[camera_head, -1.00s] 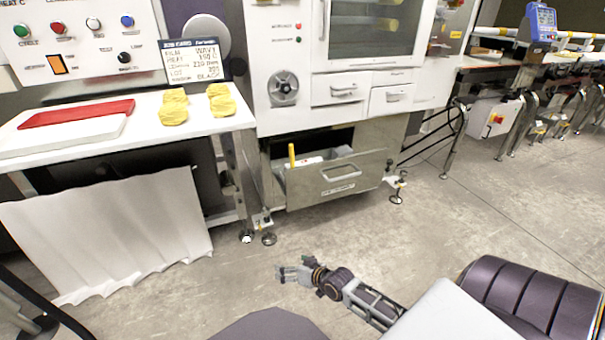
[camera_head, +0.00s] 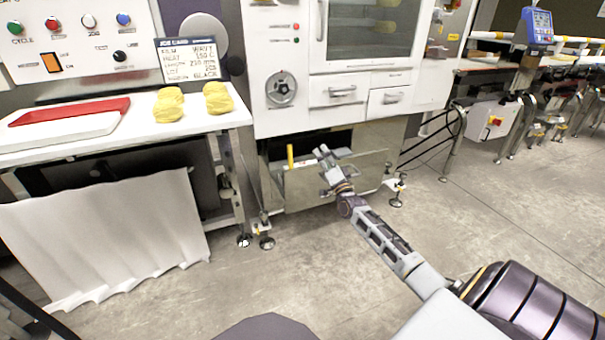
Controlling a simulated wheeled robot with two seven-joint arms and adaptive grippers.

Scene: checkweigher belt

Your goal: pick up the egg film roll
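I cannot make out an egg film roll for certain. An open low drawer (camera_head: 298,190) under the white machine holds a yellow upright piece (camera_head: 290,156) at its left end; the rest of its contents are mostly hidden or too small to tell. My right gripper (camera_head: 331,154) is in front of the drawer in the picture, covering part of its front. Its fingers point up and look spread, with nothing seen between them. My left gripper is out of view.
A white table (camera_head: 60,153) at left bears a red tray (camera_head: 72,110) and yellow bundles (camera_head: 168,104). A job card (camera_head: 192,62) stands behind them, its film line reading WAVY. A white sheet (camera_head: 105,235) hangs below. The floor (camera_head: 290,275) before the drawer is clear.

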